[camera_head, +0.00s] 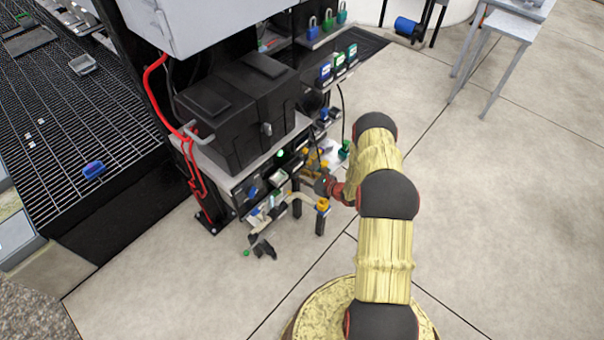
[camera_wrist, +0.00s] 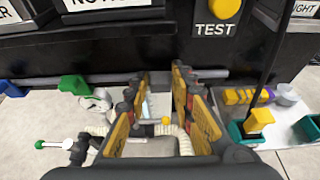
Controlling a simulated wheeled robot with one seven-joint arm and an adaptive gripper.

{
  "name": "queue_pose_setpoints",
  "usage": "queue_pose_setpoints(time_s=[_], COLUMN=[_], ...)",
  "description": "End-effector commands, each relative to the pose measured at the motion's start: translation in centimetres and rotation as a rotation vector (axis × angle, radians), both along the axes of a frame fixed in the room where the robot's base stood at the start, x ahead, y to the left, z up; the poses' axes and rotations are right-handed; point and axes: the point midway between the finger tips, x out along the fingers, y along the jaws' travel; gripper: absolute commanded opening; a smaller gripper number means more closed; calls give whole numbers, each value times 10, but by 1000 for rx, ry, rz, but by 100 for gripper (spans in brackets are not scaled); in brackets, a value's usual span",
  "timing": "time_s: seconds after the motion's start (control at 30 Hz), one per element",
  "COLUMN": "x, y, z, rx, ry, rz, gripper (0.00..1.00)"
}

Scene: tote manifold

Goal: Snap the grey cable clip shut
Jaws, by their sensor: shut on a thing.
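My gripper (camera_wrist: 162,88) has its yellow-padded fingers closed around a light grey piece (camera_wrist: 158,107), with a gap of pale surface showing between the pads. This piece looks like the grey cable clip, but the fingers hide most of it, so I cannot tell whether its latch is closed. A cream corrugated cable (camera_wrist: 183,138) runs behind and beside the fingers. In the head view my gripper (camera_head: 324,186) is at the lower front of the black rack, and the clip cannot be made out there.
A yellow button (camera_wrist: 224,8) marked TEST is on the black panel above. A black valve-like part (camera_wrist: 82,147) with a green tip is at lower left. Open floor (camera_head: 500,200) lies to the right.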

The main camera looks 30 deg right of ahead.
Motion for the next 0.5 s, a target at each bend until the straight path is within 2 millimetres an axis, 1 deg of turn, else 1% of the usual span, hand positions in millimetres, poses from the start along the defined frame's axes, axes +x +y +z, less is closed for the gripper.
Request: queue_pose_setpoints(time_s=[0.03,0.43,0.47,0.5], x=[2,2,2,2], y=[1,1,1,1], z=[4,2,2,2], rx=[-8,-16,-16,-16], ry=[16,41,41,41], rz=[2,0,0,0], gripper=[0,0,26,28])
